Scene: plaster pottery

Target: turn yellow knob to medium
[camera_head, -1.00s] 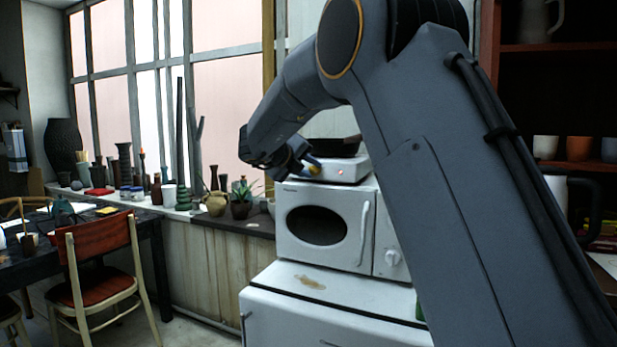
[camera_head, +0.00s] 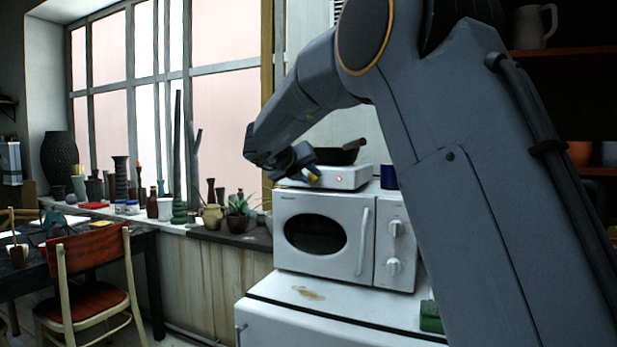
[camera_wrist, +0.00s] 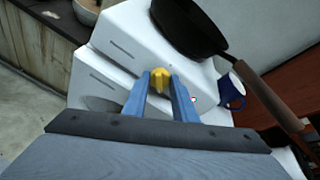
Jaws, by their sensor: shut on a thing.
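The yellow knob (camera_wrist: 160,76) sits between the two blue fingers of my gripper (camera_wrist: 161,83) in the wrist view, and the fingers are shut on it. In the head view only a small bit of yellow shows at my gripper (camera_head: 303,166), at the front left of the white hot plate (camera_head: 345,178). The hot plate has a small red light on its front. The knob's pointer and any setting marks are too small or hidden to read.
A dark frying pan (camera_head: 337,156) stands on the hot plate, its handle pointing right. A blue mug (camera_head: 389,177) stands right of it. A white microwave (camera_head: 324,238) is underneath, on a white cabinet (camera_head: 330,312). Potted plants and vases line the sill at left.

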